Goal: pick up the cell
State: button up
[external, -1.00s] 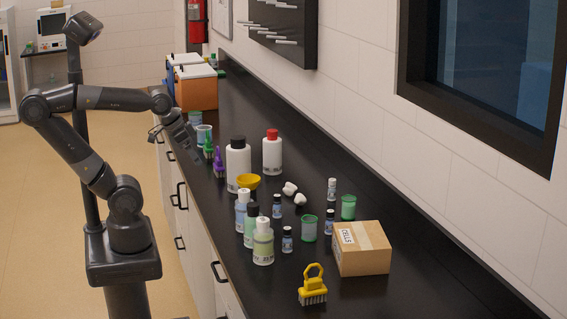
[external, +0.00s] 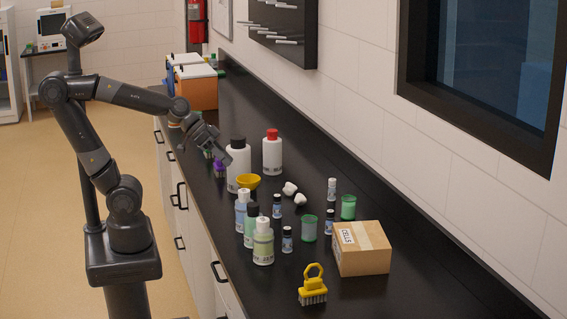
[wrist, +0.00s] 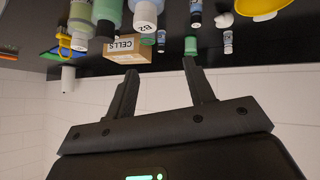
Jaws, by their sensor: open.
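No single thing can be told for sure as the cell. A cardboard box (external: 362,250) labelled CELLS stands at the near end of the black bench; it also shows upside down in the wrist view (wrist: 128,47). My gripper (external: 224,158) is above the bench by the large white bottles. In the wrist view, its fingers (wrist: 160,67) are apart and empty.
Large white bottles, black-capped (external: 238,165) and red-capped (external: 272,153), stand near my gripper. A yellow funnel (external: 248,182), smaller bottles (external: 263,243) and white pieces (external: 300,199) crowd the middle. A yellow brush (external: 313,287) stands nearest.

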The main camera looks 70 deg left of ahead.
jog(key=w+d+t, duration=0.1)
jog(key=w+d, duration=0.1)
jog(key=w, duration=0.2)
jog(key=n+y, duration=0.2)
jog(key=y, duration=0.2)
send_over(276, 196)
jog(key=s, duration=0.6)
notch_tip(276, 196, down, 10)
jog(key=shift+w+a+x, duration=0.1)
jog(key=shift+a+x, duration=0.1)
jog(key=shift+x, duration=1.15)
jog(key=shift+w+a+x, duration=0.15)
jog(key=shift+a+x, duration=0.05)
jog(key=shift+x, duration=1.15)
jog(key=shift+r, duration=0.15)
jog(key=shift+x, duration=2.5)
jog(key=c, duration=1.1)
